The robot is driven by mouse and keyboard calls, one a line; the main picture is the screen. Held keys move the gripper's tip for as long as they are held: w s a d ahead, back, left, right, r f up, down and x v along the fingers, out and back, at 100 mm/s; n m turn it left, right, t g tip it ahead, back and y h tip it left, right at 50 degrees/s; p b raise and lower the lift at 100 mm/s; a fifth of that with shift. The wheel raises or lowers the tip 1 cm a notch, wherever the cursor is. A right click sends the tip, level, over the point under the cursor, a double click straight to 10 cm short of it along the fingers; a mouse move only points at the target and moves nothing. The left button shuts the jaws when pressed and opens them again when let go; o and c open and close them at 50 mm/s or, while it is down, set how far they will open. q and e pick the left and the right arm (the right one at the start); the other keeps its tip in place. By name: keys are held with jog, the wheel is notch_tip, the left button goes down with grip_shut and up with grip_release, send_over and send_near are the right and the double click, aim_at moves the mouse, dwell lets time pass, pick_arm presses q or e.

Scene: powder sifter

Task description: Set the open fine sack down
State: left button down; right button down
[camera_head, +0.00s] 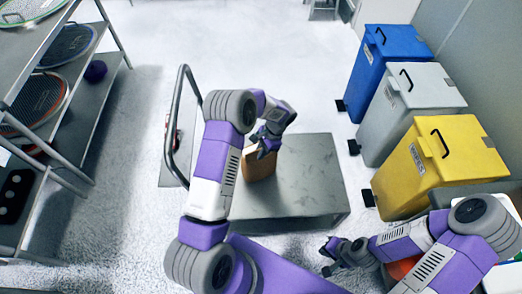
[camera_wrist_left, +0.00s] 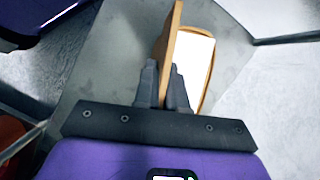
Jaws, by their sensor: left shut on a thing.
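The open fine sack (camera_head: 259,168) is a brown bag over the grey table, partly covered by my left gripper and arm. In the left wrist view the sack (camera_wrist_left: 209,52) is open at the top and shows white contents. My left gripper (camera_head: 265,148) is shut on one brown wall of the sack, which passes between its fingers (camera_wrist_left: 167,80). The sack looks upright, and its base is at or close to the table top; I cannot tell whether it touches. My right gripper (camera_head: 329,256) is open and empty in front of the table's near right corner.
The grey table (camera_head: 312,170) is bare to the right of the sack. A cart handle (camera_head: 184,90) rises to the left. Blue (camera_head: 384,58), grey (camera_head: 412,108) and yellow (camera_head: 437,165) bins stand at the right. A shelf rack (camera_head: 85,105) stands at the left.

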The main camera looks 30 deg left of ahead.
pick_arm(q)
jog(key=c, duration=1.2)
grip_release()
jog(key=p+v, duration=0.3)
jog(key=v, duration=0.8)
jog(key=shift+w+d+r+p, duration=0.1)
jog(key=shift+d+r+p, duration=0.05)
jog(key=shift+r+p, duration=0.2)
jog(key=s+d+f+n+h, duration=0.2)
jog(key=s+d+f+h, duration=0.3)
jog(key=s+d+f, duration=0.55)
jog(key=s+d+f+n+t+h, duration=0.1)
jog(key=s+f+n+t, duration=0.1)
jog(key=s+n, duration=0.2)
jog(key=s+d+f+n+t+h, duration=0.1)
jog(key=s+n, duration=0.3)
jog(key=s, duration=0.5)
jog(key=shift+s+d+f+t, duration=0.25)
jog(key=shift+d+f+t, duration=0.25)
jog(key=shift+d+f, duration=0.15)
